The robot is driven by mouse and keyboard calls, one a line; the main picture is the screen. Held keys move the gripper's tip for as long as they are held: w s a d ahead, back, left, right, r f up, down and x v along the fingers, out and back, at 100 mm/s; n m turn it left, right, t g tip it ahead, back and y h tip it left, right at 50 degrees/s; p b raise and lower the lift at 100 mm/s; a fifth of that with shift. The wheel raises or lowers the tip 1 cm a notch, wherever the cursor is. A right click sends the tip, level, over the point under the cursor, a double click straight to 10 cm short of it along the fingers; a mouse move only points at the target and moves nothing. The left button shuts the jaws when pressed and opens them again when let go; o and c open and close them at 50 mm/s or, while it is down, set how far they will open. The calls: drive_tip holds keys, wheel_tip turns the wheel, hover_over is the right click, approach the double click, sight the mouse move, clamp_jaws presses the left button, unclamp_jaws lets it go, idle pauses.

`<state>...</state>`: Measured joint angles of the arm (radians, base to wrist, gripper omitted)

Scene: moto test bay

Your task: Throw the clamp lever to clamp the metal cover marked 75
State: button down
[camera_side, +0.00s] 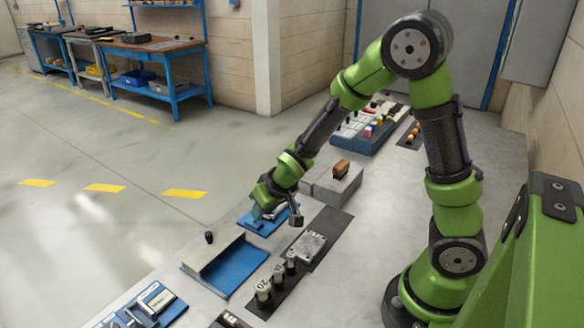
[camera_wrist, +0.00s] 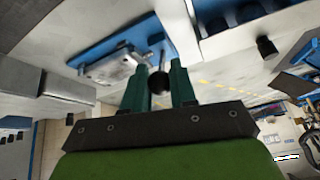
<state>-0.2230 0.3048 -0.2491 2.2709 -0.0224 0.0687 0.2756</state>
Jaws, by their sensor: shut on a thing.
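My gripper (camera_side: 264,207) is low over a blue fixture (camera_side: 250,222) near the far edge of the bench. In the wrist view its two teal fingers (camera_wrist: 158,88) are closed around the dark round knob of the clamp lever (camera_wrist: 159,82). The metal cover (camera_wrist: 112,68) is a grey plate lying on the blue base beside the lever, left of the fingers in the wrist view. No 75 is legible on it. In the side view my gripper hides most of the lever and cover.
A blue tray with a pale upright wall (camera_side: 222,270) and a black knob (camera_side: 209,237) stand left of the fixture. Marked cylinders (camera_side: 263,290) and a metal block (camera_side: 309,244) sit on dark mats in front. A grey block with a brown piece (camera_side: 341,168) stands right.

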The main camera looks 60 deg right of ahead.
drive_tip(key=shift+s, duration=0.1)
drive_tip(key=c, duration=0.9)
unclamp_jaws()
drive_tip(key=shift+c, duration=0.2)
drive_tip(key=v, duration=1.6)
drive_tip(key=shift+s+r, duration=0.3)
drive_tip(key=shift+a, duration=0.1)
